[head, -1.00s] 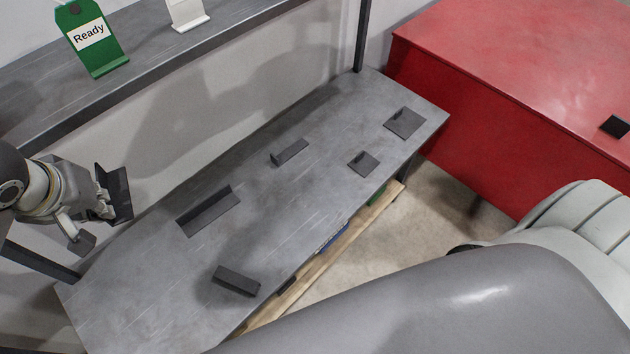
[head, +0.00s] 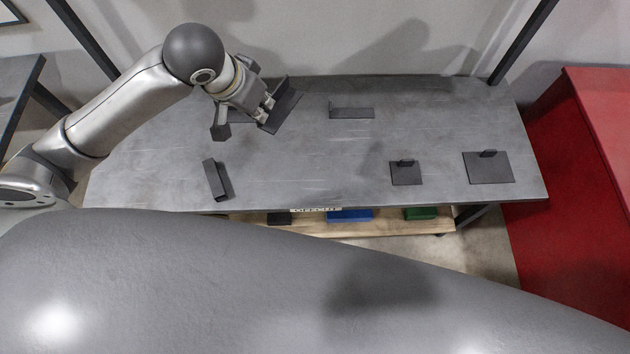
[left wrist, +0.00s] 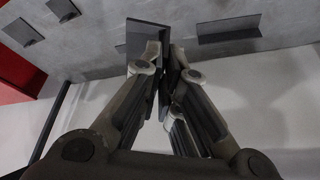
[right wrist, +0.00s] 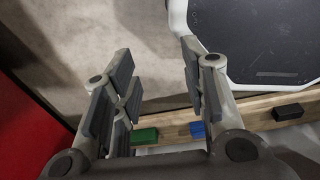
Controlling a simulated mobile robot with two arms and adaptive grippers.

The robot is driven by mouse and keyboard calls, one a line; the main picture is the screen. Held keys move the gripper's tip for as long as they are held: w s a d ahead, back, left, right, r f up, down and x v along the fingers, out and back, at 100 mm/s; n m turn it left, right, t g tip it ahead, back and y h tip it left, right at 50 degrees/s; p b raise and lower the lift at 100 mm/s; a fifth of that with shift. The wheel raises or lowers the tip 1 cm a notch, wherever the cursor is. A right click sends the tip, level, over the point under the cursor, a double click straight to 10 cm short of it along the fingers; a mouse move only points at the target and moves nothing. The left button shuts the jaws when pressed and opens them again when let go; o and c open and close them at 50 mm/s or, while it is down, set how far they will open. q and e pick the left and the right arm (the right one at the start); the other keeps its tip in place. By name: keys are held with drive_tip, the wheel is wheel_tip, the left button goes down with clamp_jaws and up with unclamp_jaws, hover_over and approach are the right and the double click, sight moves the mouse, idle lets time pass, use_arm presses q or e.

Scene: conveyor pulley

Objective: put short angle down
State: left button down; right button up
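My left gripper (head: 264,106) is shut on a dark grey angle (head: 284,103), held tilted above the back left of the grey table (head: 300,160). In the left wrist view the held angle (left wrist: 142,42) sits between the fingertips (left wrist: 165,62). A further angle (head: 352,112) lies at the back middle, and one (head: 216,180) near the front left edge. My right gripper (right wrist: 160,85) is open and empty in the right wrist view and outside the head view.
Two dark plates with upright tabs, a smaller one (head: 405,174) and a larger one (head: 488,169), lie on the table's right side. A wooden lower shelf (head: 390,226) carries blue and green blocks. A red cabinet (head: 575,170) stands at right. The table's middle is clear.

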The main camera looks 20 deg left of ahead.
use_arm(q)
drive_tip(key=s+a+f+m+g+h+b, duration=0.1)
drive_tip(key=s+f+m+b, duration=0.35)
drive_tip(key=f, duration=0.55)
drive_tip(key=s+a+f+m+h+b, duration=0.1)
drive_tip(key=s+a+f+m+b, duration=0.15)
drive_tip(key=s+f, duration=0.5)
drive_tip(key=shift+h, duration=0.3)
drive_tip(key=w+d+f, duration=0.2)
drive_tip(key=w+f, duration=0.1)
drive_tip(key=w, duration=0.1)
drive_tip(key=w+d+f+b, duration=0.1)
drive_tip(key=w+d+f, duration=0.1)
drive_tip(key=w+f, duration=0.1)
drive_tip(key=w+d+f, duration=0.2)
drive_tip(key=w+f, duration=0.2)
drive_tip(key=w, duration=0.2)
drive_tip(key=shift+d, duration=0.1)
drive_tip(key=shift+w+d+f+b, duration=0.25)
drive_tip(key=shift+w+f+b, duration=0.1)
drive_tip(key=shift+w+f, duration=0.3)
drive_tip(key=shift+s+f, duration=0.1)
drive_tip(key=shift+f, duration=1.45)
use_arm(e)
wheel_tip(320, 180, down, 10)
drive_tip(key=a, duration=0.1)
drive_tip(key=shift+a+r, duration=0.15)
drive_tip(key=shift+a, duration=0.25)
